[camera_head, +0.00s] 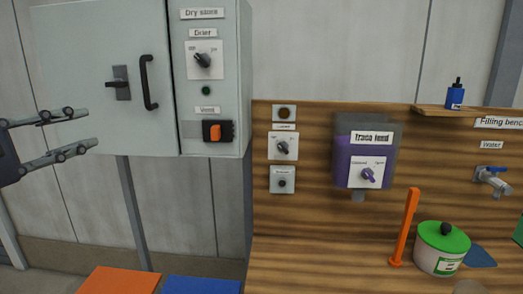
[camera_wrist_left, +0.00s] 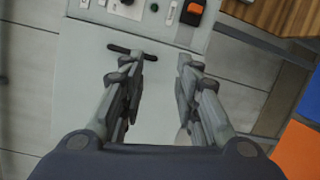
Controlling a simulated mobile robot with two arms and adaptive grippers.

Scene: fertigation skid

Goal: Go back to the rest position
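My left gripper (camera_head: 92,130) comes in from the left edge of the head view, in front of the grey dry store cabinet (camera_head: 75,60). Its two fingers are spread apart with nothing between them. In the left wrist view the gripper (camera_wrist_left: 168,62) is also open and points at the cabinet door. The black door handle (camera_head: 149,83) stands to the right of the fingertips in the head view, apart from them. In the wrist view the handle (camera_wrist_left: 130,51) lies beyond the left finger. My right gripper does not show in either view.
The cabinet panel holds a drier knob (camera_head: 203,60) and an orange vent switch (camera_head: 215,132). A wooden bench (camera_head: 310,262) at right carries an orange lever (camera_head: 405,228) and a green-lidded pot (camera_head: 440,250). Orange (camera_head: 119,281) and blue (camera_head: 201,286) surfaces lie low in front.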

